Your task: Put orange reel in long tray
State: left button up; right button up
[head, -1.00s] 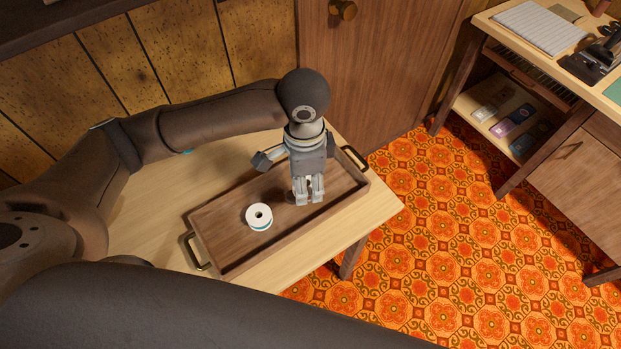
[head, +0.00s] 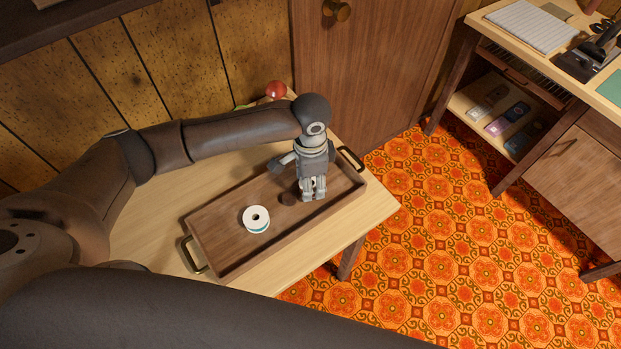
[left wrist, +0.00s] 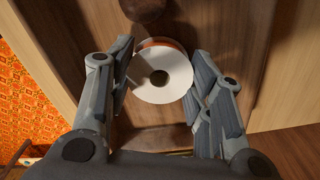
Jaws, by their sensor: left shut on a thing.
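The long tray (head: 225,262) is a dark wooden tray with metal handles on the pale table. My left gripper (head: 314,195) points down inside its right end. In the left wrist view the fingers (left wrist: 160,72) are shut on the orange reel (left wrist: 175,78), a white-flanged spool with a thin orange band showing at its far edge. The head view hides the reel behind the fingers. I cannot tell whether it touches the tray floor. My right gripper is not in view.
A white reel with teal thread (head: 256,219) stands in the tray, left of the gripper. A small dark brown round thing (head: 287,198) lies between them. A red ball-shaped thing (head: 276,90) is behind my arm. A desk (head: 596,92) stands at the right.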

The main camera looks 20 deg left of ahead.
pick_arm(q)
jog(key=shift+f, duration=0.1)
jog(key=o, duration=0.9)
notch_tip(320, 180, up, 12)
dwell(0.3)
